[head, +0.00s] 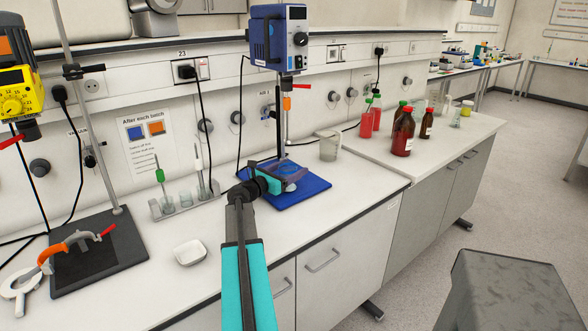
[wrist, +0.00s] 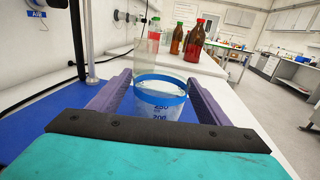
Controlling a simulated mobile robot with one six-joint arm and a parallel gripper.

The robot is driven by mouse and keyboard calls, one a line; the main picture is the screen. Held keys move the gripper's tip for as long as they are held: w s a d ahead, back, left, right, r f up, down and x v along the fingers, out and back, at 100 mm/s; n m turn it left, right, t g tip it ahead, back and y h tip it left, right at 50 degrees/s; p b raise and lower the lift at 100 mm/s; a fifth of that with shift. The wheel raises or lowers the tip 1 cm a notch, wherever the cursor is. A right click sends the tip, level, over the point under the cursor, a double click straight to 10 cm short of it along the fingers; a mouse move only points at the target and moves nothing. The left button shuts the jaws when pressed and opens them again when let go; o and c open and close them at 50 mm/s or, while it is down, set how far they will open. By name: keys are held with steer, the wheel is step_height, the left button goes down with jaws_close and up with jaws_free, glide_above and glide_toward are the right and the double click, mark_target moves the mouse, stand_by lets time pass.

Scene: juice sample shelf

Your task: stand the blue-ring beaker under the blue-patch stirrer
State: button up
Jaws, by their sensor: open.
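The blue-ring beaker (wrist: 160,106) is clear, with a blue band at its rim and volume marks; it looks upright in the wrist view. My gripper (wrist: 158,84) is open, its purple fingers on either side of the beaker. The beaker's base is hidden by the gripper body. In the head view my gripper (head: 288,172) is low over the blue base plate (head: 310,188) of the blue stirrer (head: 279,40), which has a dark blue patch (head: 299,13) on its face. The stirrer's shaft hangs above the plate, near the gripper.
A plain glass beaker (head: 328,149) stands behind the plate. Red bottles (head: 366,120) and brown bottles (head: 403,133) stand farther right. A tube rack (head: 187,203) and a white dish (head: 190,253) are to the left, with a yellow stirrer (head: 14,95) beyond.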

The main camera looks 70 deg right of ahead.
mark_target(282, 174)
steer(key=b+v, duration=0.1)
steer(key=v, duration=0.8)
steer(key=shift+a, duration=0.2)
steer(key=shift+w+a, duration=0.15)
steer(key=shift+a, duration=0.15)
steer(key=shift+r, duration=0.1)
